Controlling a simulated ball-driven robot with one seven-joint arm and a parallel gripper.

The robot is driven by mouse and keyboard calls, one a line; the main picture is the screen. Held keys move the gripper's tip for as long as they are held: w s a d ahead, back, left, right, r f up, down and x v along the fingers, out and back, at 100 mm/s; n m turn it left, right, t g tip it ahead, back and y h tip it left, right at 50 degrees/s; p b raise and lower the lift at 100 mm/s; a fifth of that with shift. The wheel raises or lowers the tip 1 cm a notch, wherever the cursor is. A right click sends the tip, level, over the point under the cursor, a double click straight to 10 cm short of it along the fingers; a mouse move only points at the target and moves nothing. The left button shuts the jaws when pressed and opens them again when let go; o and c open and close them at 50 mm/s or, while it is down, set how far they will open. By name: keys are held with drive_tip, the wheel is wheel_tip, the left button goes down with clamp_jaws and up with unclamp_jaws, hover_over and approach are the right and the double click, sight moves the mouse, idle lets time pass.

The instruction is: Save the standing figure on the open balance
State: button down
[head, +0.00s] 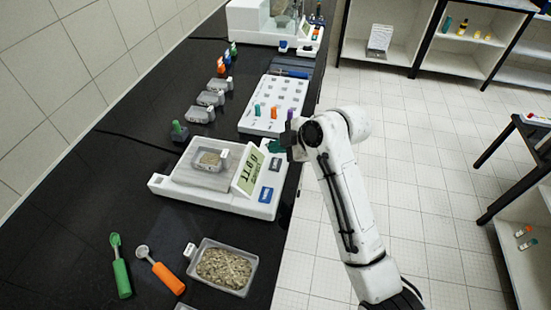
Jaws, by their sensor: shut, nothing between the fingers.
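The open balance (170,184) is a white bench unit on the black counter, left of my gripper. A small clear tray (209,158) with a little grain stands on its pan. Its greenish display (250,172) shows dark digits, turned in this view and too small to read surely. Right of the display are a dark grey key (275,165) and a blue key (265,196) with small light marks. My gripper (287,141) is shut and empty, near the balance's far right corner; the arm hides part of it. I cannot tell its height above the counter.
A tray of grain (225,268), a green scoop (120,268) and an orange scoop (161,270) lie in front. A white rack (262,125) with coloured pieces lies behind the balance. A closed balance (255,38) stands far back.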

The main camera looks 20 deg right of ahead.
wheel_tip(320, 180, up, 2)
drive_tip(key=shift+r+p, duration=0.15)
drive_tip(key=shift+p, duration=0.55)
drive_tip(key=s+f+m, duration=0.1)
drive_tip(key=s+f, duration=0.2)
drive_tip(key=s+f+m+g+h+b, duration=0.1)
drive_tip(key=s+f+m, duration=0.1)
drive_tip(key=s+f, duration=0.1)
drive_tip(key=shift+d+f, duration=0.1)
drive_tip(key=shift+f, duration=0.05)
drive_tip(key=s+d+f+m+g+h+b, duration=0.1)
drive_tip(key=s+f+m, duration=0.3)
drive_tip(key=s, duration=0.6)
drive_tip(key=s+d+f+m+g+h+b, duration=0.1)
drive_tip(key=s+d+f+m, duration=0.3)
drive_tip(key=s, duration=0.7)
drive_tip(key=s+d+f+m+g+h+b, duration=0.1)
drive_tip(key=s+d+f+m+g+h, duration=0.1)
drive_tip(key=s+m, duration=0.4)
drive_tip(key=s+f+g, duration=0.1)
drive_tip(key=s+f, duration=0.1)
drive_tip(key=s, duration=0.2)
drive_tip(key=shift+s+d+f+h, duration=0.15)
drive_tip(key=shift+s+f+h, duration=0.05)
drive_tip(key=shift+f+h, duration=0.1)
